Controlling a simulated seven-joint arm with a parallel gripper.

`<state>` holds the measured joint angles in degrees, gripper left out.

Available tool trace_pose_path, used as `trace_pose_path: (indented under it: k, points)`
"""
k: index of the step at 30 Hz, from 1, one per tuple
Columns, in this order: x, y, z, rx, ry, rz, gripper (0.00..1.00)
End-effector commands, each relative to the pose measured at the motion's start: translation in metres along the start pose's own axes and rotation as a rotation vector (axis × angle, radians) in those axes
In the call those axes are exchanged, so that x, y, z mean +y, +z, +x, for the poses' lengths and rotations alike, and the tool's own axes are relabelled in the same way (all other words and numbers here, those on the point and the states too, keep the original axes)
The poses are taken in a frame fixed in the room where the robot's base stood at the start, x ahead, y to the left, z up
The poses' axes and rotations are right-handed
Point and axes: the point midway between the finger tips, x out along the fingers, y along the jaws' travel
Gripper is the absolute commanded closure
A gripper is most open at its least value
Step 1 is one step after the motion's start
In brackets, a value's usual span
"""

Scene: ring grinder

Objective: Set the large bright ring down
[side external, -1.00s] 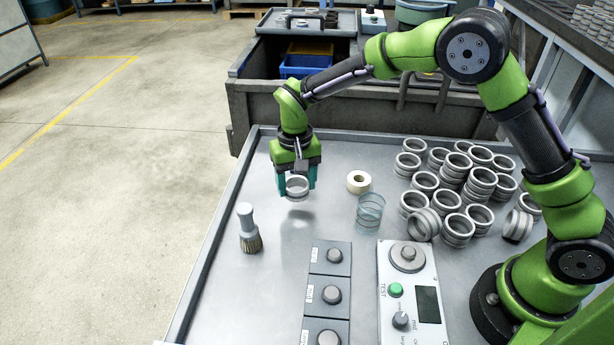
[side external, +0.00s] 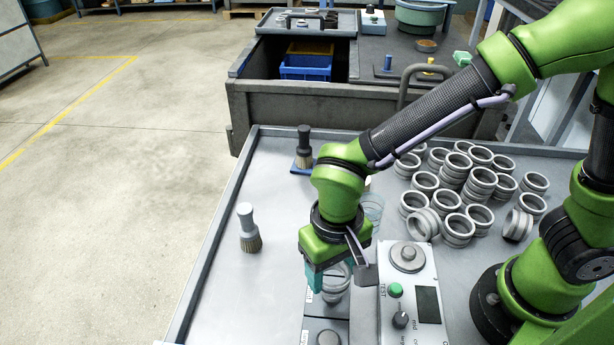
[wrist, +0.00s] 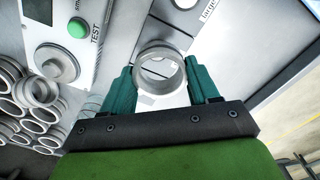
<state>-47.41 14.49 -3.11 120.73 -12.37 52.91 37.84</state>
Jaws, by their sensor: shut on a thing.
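My gripper (side external: 330,280) is shut on a bright metal ring (side external: 337,283). In the wrist view the ring (wrist: 161,72) sits between the two teal fingers (wrist: 162,88), its opening facing the camera. My gripper hides much of the panel in the side view. In the wrist view a label reading "large" shows on the panel (wrist: 208,10), beyond the ring. I cannot tell how high the ring is above the panel.
Several loose rings (side external: 462,190) stand piled to the right. A grey-handled brush (side external: 249,228) stands at left, and a black-handled brush (side external: 304,148) behind my arm. A clear bluish cylinder (side external: 373,206) is partly hidden by my arm.

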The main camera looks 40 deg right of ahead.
Motion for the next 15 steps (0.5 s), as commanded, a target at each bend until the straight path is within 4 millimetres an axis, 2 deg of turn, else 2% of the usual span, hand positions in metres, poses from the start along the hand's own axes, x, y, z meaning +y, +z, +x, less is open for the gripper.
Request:
trace_pose_path:
  k: [1, 3, 7, 11, 15]
  points:
    - [0.007, 0.012, 0.005, -0.001, 0.002, 0.016, 0.77]
    - [0.015, 0.022, 0.013, -0.001, 0.006, 0.055, 0.77]
    - [0.021, 0.024, 0.022, 0.007, 0.001, 0.124, 0.77]
    - [0.005, 0.012, 0.023, 0.013, -0.006, 0.146, 0.77]
    - [-0.024, -0.009, 0.027, 0.013, -0.006, 0.147, 0.77]
